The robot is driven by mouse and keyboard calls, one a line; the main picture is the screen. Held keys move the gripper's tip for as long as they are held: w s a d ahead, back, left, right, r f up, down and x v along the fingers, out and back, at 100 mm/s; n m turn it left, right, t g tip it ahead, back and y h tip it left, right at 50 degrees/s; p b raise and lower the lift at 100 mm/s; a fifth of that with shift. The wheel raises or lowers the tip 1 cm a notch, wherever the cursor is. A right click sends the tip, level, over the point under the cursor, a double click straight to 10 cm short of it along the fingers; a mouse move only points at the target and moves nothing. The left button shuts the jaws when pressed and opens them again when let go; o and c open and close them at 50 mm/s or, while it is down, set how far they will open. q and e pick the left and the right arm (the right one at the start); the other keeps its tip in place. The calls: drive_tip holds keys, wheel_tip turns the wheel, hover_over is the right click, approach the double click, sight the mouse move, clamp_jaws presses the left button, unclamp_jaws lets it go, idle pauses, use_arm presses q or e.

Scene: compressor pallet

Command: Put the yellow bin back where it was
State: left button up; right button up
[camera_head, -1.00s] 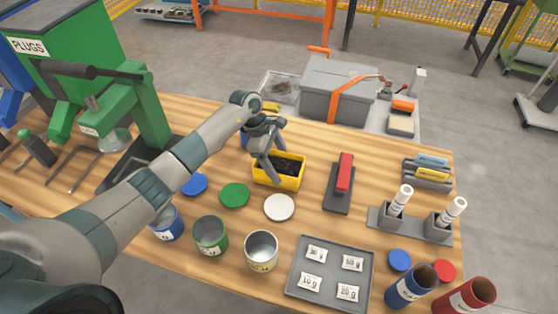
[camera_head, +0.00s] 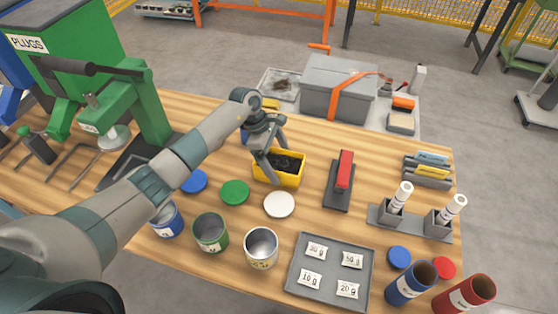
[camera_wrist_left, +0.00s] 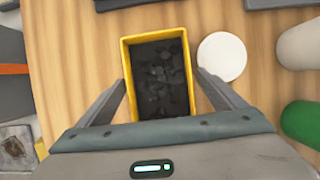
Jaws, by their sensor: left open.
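The yellow bin (camera_head: 292,181) stands upright on the wooden table, holding dark lumpy pieces. It also shows in the left wrist view (camera_wrist_left: 126,60), between the two fingers. My left gripper (camera_head: 272,165) is open at the bin, one finger at its left front side and one behind it. In the left wrist view my left gripper (camera_wrist_left: 160,88) has a finger on each side of the bin, with a small gap at the right finger. Whether the left finger touches the bin I cannot tell. My right gripper is not in view.
A white disc (camera_head: 279,205) and a green lid (camera_head: 235,193) lie close in front of the bin. A red-topped tool (camera_head: 344,172) stands to its right. A grey tray (camera_head: 298,282) with labelled packets and open cans (camera_head: 262,249) are near the front edge.

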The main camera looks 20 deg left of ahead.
use_arm(q)
drive_tip(key=shift+w+a+r+b, duration=0.1)
drive_tip(key=shift+a+r+b, duration=0.1)
drive_tip(key=shift+r+b, duration=0.1)
drive_tip(key=b+v, duration=0.3)
drive_tip(key=v, duration=0.8)
drive_tip(key=shift+r+b, duration=0.25)
drive_tip(key=shift+b, duration=0.15)
drive_tip(key=shift+o, duration=0.5)
